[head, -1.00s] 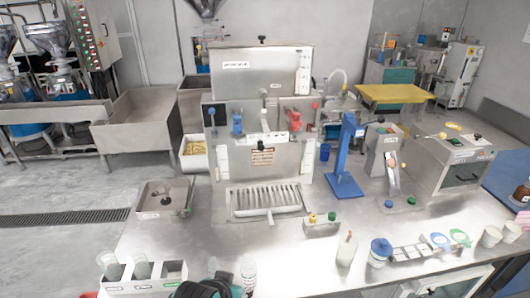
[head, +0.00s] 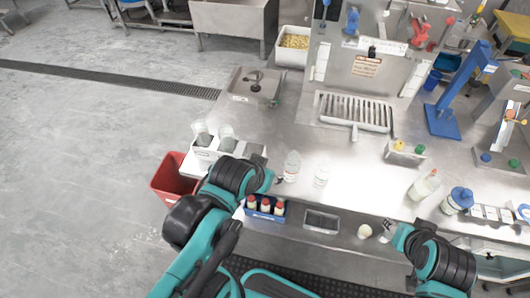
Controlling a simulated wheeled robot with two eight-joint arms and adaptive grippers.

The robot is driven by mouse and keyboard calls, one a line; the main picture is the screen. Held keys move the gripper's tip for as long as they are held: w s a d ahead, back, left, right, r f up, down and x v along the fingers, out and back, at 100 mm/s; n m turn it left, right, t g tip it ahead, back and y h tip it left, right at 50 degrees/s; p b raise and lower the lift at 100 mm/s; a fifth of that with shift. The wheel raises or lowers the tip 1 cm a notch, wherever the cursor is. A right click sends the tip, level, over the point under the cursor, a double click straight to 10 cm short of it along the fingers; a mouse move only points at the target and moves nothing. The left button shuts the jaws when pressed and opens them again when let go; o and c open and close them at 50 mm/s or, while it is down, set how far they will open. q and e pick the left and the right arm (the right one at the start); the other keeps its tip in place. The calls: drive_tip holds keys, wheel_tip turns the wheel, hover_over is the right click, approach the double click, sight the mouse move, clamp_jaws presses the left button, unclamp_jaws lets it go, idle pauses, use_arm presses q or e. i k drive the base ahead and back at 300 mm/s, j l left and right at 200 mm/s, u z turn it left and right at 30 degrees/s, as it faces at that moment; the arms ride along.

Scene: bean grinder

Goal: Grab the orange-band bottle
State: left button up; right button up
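No orange band can be made out clearly on any bottle at this size. A blue crate (head: 279,216) at the front edge of the counter holds several pale bottles (head: 265,205) with red or orange tops. A clear bottle (head: 292,165) and a white bottle (head: 321,176) stand upright on the counter behind it. My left gripper (head: 279,179) is beside the clear bottle, at its lower left; whether it touches is unclear. My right gripper (head: 387,231) is at the counter's front, just right of a small cream round object (head: 364,231). Both grippers' finger openings are too small to read.
A steel tray (head: 321,221) lies right of the crate. A holder with cups (head: 214,149) stands at left above a red bin (head: 172,181). A squeeze bottle (head: 425,184) and blue-lidded jar (head: 457,200) stand at right.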

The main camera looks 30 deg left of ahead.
sight(293, 165)
drive_tip(key=j+u, duration=0.25)
drive_tip(key=u, duration=0.15)
drive_tip(key=i+j+z, duration=0.1)
drive_tip(key=j+z, duration=0.65)
drive_tip(key=j, duration=0.2)
drive_tip(key=j+z, duration=0.4)
drive_tip(key=k+j, duration=0.05)
